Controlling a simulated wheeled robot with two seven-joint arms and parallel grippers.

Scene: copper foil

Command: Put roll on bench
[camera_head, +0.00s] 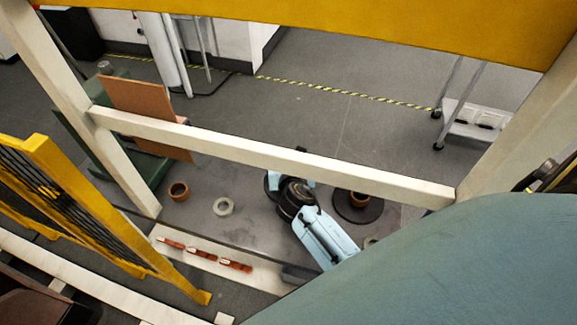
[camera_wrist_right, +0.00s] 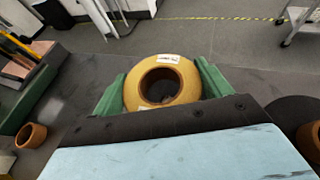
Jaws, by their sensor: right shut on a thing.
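A copper-yellow roll (camera_wrist_right: 132,88) with a small white label is between the green fingers of my right gripper (camera_wrist_right: 161,78) in the right wrist view. The gripper is shut on it, and its hole faces the camera. In the head view my light blue right arm reaches out over the grey bench top (camera_head: 243,232). The right gripper and the held roll are mostly hidden there behind the wrist and the cream beam. I cannot tell whether the roll touches the bench. My left gripper is not in view.
Another copper ring (camera_head: 358,199) sits on a dark disc (camera_head: 345,213) to the right. A cream beam (camera_head: 260,153) crosses the head view.

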